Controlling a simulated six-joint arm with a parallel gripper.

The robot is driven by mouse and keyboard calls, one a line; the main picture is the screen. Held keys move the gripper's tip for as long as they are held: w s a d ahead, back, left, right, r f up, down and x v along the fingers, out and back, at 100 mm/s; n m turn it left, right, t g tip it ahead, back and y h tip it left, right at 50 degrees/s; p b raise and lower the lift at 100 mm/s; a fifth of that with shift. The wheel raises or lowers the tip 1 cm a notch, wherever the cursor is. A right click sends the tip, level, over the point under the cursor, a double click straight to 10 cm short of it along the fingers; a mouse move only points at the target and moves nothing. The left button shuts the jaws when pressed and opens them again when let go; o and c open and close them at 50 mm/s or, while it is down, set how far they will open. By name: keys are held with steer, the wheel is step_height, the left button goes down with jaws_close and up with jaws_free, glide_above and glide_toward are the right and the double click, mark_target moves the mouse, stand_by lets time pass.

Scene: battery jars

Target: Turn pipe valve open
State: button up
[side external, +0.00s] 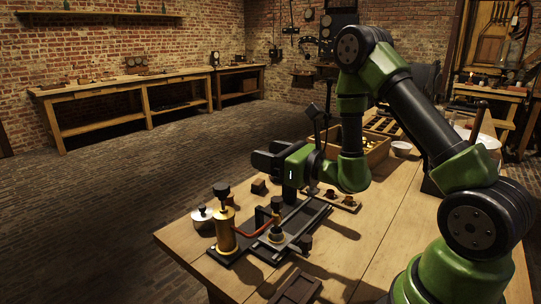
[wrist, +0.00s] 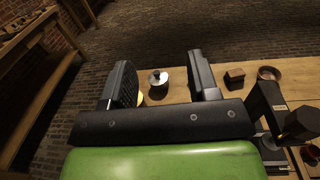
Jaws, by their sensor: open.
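The pipe apparatus stands on a black base (side external: 245,243) near the front left of the table in the side view. It has a brass cylinder (side external: 226,236) with a black knob (side external: 221,190) on top, a reddish pipe (side external: 250,229), and a shorter fitting with a dark top (side external: 277,206). I cannot tell which part is the pipe valve. My gripper (side external: 264,160) is above and behind the apparatus, apart from it. In the wrist view its two black fingers (wrist: 162,78) are wide apart and empty. Dark knob-like parts (wrist: 303,123) show at the lower right there.
A silver lidded pot (side external: 203,216) stands left of the cylinder and shows between the fingers in the wrist view (wrist: 158,80). A small brown block (side external: 259,186), a wooden tray (side external: 345,202) and a white bowl (side external: 401,149) are on the table (side external: 345,250). Its left edge is close.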

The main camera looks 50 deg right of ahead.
step_height(320, 180, up, 5)
glide_above(277, 206)
steer(key=w+d, duration=0.1)
steer(key=w, duration=0.2)
steer(key=s+d+n+g+y, duration=0.2)
steer(key=s+d+n+y, duration=0.25)
steer(key=s+y, duration=0.4)
step_height(277, 206, down, 16)
steer(key=a+h, duration=0.1)
steer(key=h, duration=0.1)
steer(key=x, duration=0.9)
steer(key=shift+a+r, duration=0.2)
steer(key=shift+r, duration=0.05)
